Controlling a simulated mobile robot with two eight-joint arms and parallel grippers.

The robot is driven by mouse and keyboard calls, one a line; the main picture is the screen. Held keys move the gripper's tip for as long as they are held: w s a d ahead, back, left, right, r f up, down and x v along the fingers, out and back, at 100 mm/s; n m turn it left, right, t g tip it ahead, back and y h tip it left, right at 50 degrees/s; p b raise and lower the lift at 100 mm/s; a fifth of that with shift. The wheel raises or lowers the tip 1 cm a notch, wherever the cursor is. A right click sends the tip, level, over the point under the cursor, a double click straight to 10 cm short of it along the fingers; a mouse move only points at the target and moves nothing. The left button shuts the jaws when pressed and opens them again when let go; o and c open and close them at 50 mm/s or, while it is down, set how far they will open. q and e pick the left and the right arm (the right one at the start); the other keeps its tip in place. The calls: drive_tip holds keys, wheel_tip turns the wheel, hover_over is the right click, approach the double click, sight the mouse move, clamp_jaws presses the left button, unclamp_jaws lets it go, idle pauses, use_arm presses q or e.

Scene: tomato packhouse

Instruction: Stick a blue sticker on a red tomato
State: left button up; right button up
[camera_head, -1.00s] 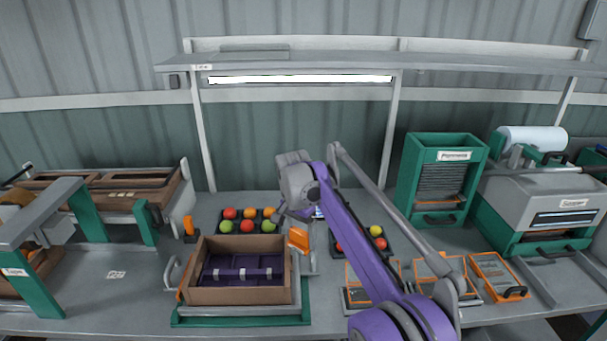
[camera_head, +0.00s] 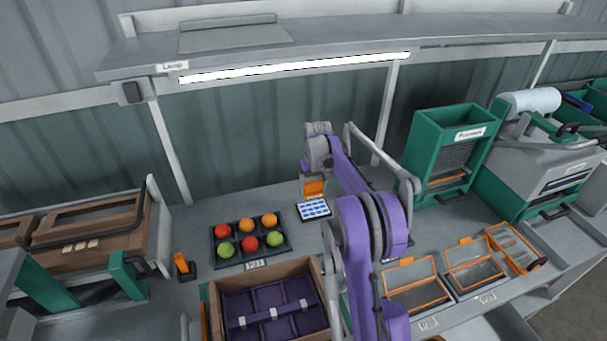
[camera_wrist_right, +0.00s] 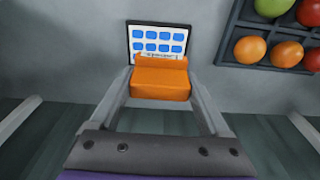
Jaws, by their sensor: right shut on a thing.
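My right gripper (camera_head: 314,186) is shut on an orange block (camera_wrist_right: 160,84), which sits between its fingers in the wrist view. Left of the sheet, a dark tray (camera_head: 236,238) holds two red tomatoes, one at the back left (camera_head: 222,230) and one front middle (camera_head: 250,243), among orange and green ones. My left gripper is out of view.
A brown crate (camera_head: 262,282) with a purple insert stands in front of the tray. Orange-framed clear boxes (camera_head: 415,288) lie at the right front. A green cabinet (camera_head: 433,150) stands behind them. A lamp shelf (camera_head: 300,50) runs above. My right arm hides part of the bench.

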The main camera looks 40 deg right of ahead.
drive_tip(key=shift+w+d+f, duration=0.1)
drive_tip(key=shift+d+f, duration=0.1)
drive_tip(key=shift+d, duration=0.1)
drive_tip(key=shift+s+f+b, duration=0.3)
drive_tip(key=shift+f, duration=0.4)
drive_tip(key=shift+f+b, duration=0.75)
drive_tip(key=shift+f, duration=1.4)
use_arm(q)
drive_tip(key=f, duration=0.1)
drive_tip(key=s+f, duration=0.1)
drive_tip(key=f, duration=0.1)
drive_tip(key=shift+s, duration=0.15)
use_arm(e)
drive_tip(key=shift+w, duration=0.1)
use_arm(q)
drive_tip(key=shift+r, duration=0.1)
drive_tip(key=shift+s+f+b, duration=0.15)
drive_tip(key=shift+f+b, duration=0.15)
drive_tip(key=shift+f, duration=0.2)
use_arm(e)
drive_tip(key=shift+f, duration=0.6)
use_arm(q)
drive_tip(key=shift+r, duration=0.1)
use_arm(e)
drive_tip(key=shift+r, duration=0.15)
